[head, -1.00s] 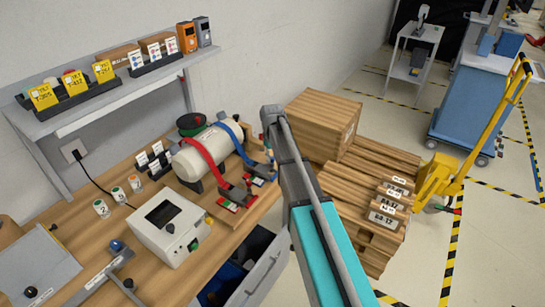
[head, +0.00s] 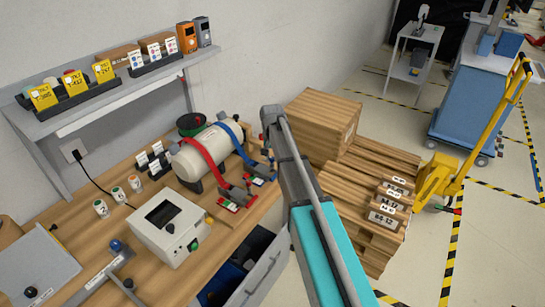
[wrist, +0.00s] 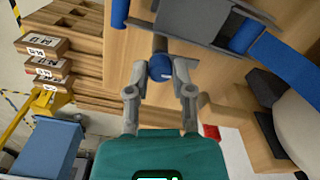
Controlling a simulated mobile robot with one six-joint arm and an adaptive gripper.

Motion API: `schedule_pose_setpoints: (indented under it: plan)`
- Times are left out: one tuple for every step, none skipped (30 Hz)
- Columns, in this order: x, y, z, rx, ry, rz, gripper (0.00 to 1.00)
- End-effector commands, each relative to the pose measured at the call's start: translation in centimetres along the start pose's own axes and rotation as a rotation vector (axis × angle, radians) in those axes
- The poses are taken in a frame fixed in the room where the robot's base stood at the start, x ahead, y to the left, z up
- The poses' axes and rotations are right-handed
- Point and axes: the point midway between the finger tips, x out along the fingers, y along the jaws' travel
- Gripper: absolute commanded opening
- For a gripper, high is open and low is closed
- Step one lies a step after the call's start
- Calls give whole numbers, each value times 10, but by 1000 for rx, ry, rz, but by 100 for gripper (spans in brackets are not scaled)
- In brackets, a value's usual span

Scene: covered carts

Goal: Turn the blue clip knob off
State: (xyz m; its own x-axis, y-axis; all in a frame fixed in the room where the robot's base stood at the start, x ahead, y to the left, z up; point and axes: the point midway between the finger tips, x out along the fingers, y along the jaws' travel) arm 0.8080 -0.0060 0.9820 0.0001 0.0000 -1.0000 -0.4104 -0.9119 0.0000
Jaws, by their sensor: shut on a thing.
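In the wrist view my gripper (wrist: 160,80) has its two fingers on either side of the blue knob (wrist: 160,68), shut on it. The knob sits at the end of a dark grey lever part. In the head view the blue strap (head: 237,141) runs over a cream tank (head: 194,161) down to its clip (head: 262,174) near the right edge of the bench. My arm covers much of the area beside this clip, and my fingers cannot be made out there.
A red strap (head: 206,160) with its own clip (head: 234,196) lies left of the blue one. A white box with a screen (head: 166,228) stands nearer on the bench. An open drawer (head: 262,270) sticks out below.

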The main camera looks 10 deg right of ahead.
Motion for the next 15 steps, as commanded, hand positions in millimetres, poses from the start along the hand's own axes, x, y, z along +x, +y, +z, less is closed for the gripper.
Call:
schedule_pose_setpoints:
  plan:
    - [0, 0, 0, 11, 0, 0, 0]
    - [0, 0, 0, 17, 0, 0, 0]
    - [0, 0, 0, 23, 0, 0, 0]
    - [0, 0, 0, 27, 0, 0, 0]
    - [0, 0, 0, 30, 0, 0, 0]
    - [0, 0, 0, 33, 0, 0, 0]
    - [0, 0, 0, 34, 0, 0, 0]
    - [0, 0, 0, 34, 0, 0, 0]
    - [0, 0, 0, 34, 0, 0, 0]
    - [0, 0, 0, 34, 0, 0, 0]
    - [0, 0, 0, 34, 0, 0, 0]
    - [0, 0, 0, 33, 0, 0, 0]
    - [0, 0, 0, 33, 0, 0, 0]
    - [0, 0, 0, 33, 0, 0, 0]
    - [0, 0, 0, 33, 0, 0, 0]
